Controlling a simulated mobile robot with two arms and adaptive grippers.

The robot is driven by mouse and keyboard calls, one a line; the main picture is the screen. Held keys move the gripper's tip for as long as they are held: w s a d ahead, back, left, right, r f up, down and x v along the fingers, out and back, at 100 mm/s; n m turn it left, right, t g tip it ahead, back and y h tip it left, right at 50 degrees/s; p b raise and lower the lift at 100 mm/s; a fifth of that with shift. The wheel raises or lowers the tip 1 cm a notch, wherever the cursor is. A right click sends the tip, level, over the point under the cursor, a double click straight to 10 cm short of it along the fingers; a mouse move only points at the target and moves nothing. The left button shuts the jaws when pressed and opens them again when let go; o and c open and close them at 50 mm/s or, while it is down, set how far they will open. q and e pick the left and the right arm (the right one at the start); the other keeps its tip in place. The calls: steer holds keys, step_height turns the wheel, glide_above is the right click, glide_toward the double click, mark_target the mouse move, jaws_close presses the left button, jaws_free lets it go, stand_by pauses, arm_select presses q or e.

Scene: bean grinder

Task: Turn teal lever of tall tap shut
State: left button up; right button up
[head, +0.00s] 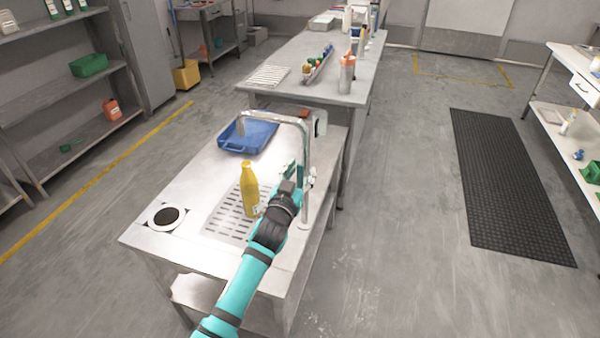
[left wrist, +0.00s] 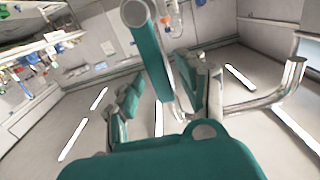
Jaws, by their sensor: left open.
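The tall tap (head: 306,150) is a chrome pipe that rises at the right edge of the metal sink table and arches to the left. Its teal lever (head: 289,170) shows small beside the pipe, just above my left gripper (head: 287,193). In the left wrist view the lever (left wrist: 155,55) is a round teal bar with its end close to the camera. There my left gripper (left wrist: 160,92) is open, with its fingers on either side of the lever's line. I cannot tell whether they touch it. The chrome pipe (left wrist: 262,103) curves at the right. My right gripper is out of view.
A yellow bottle (head: 249,190) stands on the drain grille just left of my left gripper. A blue tray (head: 233,145) lies at the back of the sink table (head: 185,190), and a round black-centred opening (head: 166,216) is at front left.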

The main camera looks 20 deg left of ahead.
arm_select(q)
steer(key=shift+w, duration=0.1)
steer(key=s, duration=1.2)
steer(key=shift+a, duration=0.2)
steer(key=shift+f, duration=0.1)
